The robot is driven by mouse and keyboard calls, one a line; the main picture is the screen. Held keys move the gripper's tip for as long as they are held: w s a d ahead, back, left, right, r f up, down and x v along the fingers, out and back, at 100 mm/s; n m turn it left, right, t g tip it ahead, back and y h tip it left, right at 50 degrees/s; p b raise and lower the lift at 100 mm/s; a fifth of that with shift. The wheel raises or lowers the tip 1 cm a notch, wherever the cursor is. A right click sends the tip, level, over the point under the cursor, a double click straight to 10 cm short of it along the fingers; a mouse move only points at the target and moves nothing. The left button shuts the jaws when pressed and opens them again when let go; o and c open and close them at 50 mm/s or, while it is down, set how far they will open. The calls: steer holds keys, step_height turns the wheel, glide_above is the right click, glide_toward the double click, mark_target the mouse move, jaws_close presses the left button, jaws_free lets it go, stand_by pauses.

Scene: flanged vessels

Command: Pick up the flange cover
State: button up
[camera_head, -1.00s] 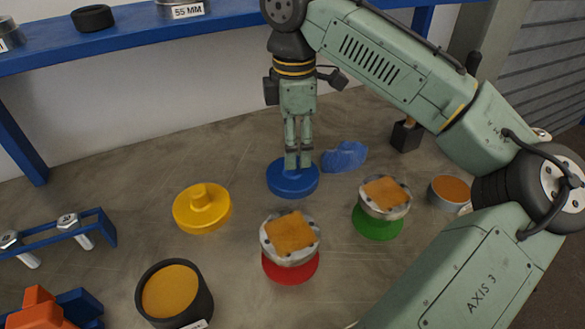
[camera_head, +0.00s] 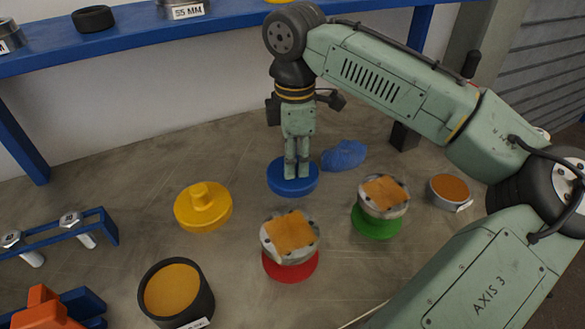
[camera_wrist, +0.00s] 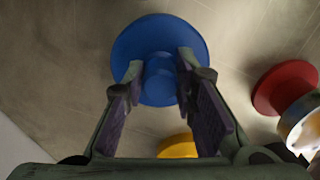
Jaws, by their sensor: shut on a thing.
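The blue flange cover (camera_head: 278,184) is a round disc with a central knob, lying flat on the workbench. My gripper (camera_head: 297,172) points straight down over it and is shut on its knob. In the wrist view, the fingers (camera_wrist: 158,68) stand on both sides of the knob of the blue cover (camera_wrist: 142,36). A second cover, yellow (camera_head: 203,212), lies apart to the left with its knob up. Two flanged vessels with orange tops stand nearer the front, one on a red base (camera_head: 291,269) and one on a green base (camera_head: 377,223).
A blue crumpled cloth (camera_head: 344,155) lies close to the right of the blue cover. A dark cup (camera_head: 176,292), a grey cup (camera_head: 448,191) and a blue bolt rack (camera_head: 62,235) stand around. A blue shelf (camera_head: 130,34) runs along the back.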

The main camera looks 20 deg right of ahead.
jaws_close()
steer(key=r, duration=1)
steer(key=shift+s+d, duration=0.25)
steer(key=shift+d, duration=0.15)
steer(key=s+d+r+n+p, duration=0.2)
steer(key=s+d+p, duration=0.1)
steer(key=s+d, duration=0.2)
steer(key=s+d+r+n+p, duration=0.2)
steer(key=s+d+p, duration=0.2)
steer(key=s+d, duration=0.2)
steer(key=shift+s+r+n, duration=0.25)
steer(key=shift+s+n, duration=0.05)
steer(key=shift+s, duration=0.65)
